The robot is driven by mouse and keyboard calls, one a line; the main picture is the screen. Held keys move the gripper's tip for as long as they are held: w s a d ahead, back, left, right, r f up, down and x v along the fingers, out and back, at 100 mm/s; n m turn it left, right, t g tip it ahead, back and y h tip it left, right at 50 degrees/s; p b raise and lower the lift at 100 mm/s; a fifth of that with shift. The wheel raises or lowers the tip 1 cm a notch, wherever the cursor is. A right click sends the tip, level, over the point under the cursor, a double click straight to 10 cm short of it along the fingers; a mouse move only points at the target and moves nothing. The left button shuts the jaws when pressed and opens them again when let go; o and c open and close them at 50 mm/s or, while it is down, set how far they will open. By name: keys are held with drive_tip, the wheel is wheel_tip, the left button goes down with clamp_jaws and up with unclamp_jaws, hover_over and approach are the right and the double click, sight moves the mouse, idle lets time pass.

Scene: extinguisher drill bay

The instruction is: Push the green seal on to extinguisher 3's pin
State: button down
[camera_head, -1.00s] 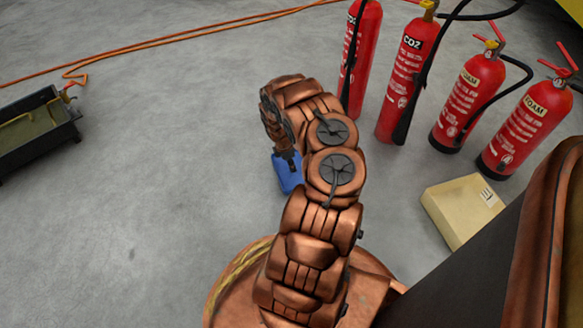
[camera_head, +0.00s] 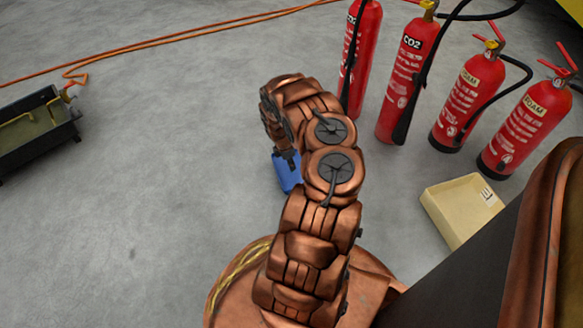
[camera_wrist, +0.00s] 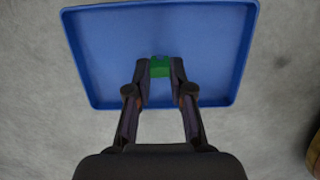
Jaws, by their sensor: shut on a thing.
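In the wrist view, my gripper (camera_wrist: 160,75) is shut on the small green seal (camera_wrist: 160,66), which sits between its fingertips. The seal is over the blue tray (camera_wrist: 100,50); I cannot tell whether it touches the tray. In the head view, my arm hides the gripper's tips and the seal, and only part of the blue tray (camera_head: 286,172) shows. Several red extinguishers stand in a row at the upper right: one partly behind my arm (camera_head: 362,60), a CO2 one (camera_head: 400,85), and two foam ones (camera_head: 468,95) (camera_head: 527,125). I cannot read any numbers on them.
A cream open box (camera_head: 452,218) with a label lies on the floor before the extinguishers. A dark trough (camera_head: 40,135) stands at the far left. An orange cable (camera_head: 170,40) crosses the floor at the back. The floor between trough and arm is clear.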

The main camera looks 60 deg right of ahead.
drive_tip(key=shift+r, duration=0.1)
drive_tip(key=shift+r+p, duration=1.4)
drive_tip(key=shift+p, duration=0.15)
